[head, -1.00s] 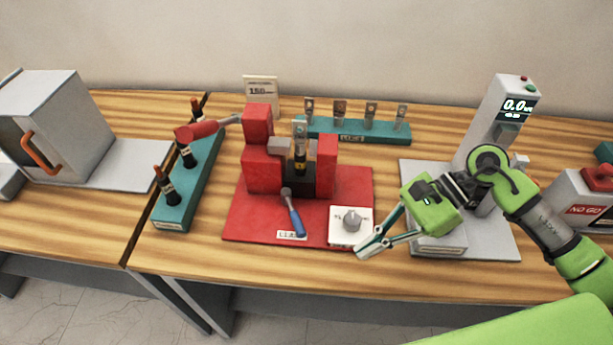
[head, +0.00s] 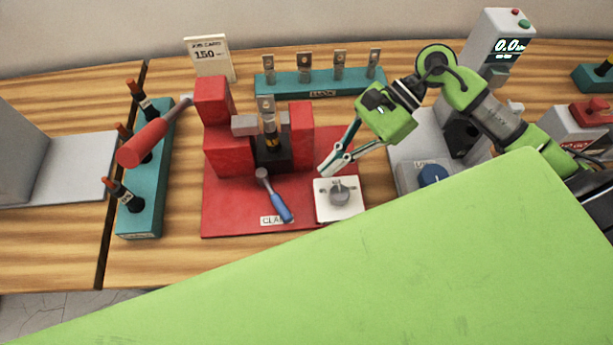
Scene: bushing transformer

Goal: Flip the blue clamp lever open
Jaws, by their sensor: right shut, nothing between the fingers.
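The blue clamp lever (head: 274,195) sits at the front of the red clamp fixture (head: 235,222). Its metal shank rises to a pivot below the black block, and its blue handle slants down to the right, near the label. My right gripper (head: 325,170) is shut and empty. Its fingertips are to the right of the lever, above the back edge of the white dial plate (head: 325,213), apart from the lever. A bushing (head: 270,132) stands upright in the fixture between red blocks. My left gripper is not in view.
A red-handled lever (head: 143,143) reaches left from the fixture over a teal rack (head: 142,215) of bushings. Another teal rack (head: 290,86) with metal terminals stands behind. A grey tester (head: 487,50) stands at the right. A large green surface of mine covers the lower foreground.

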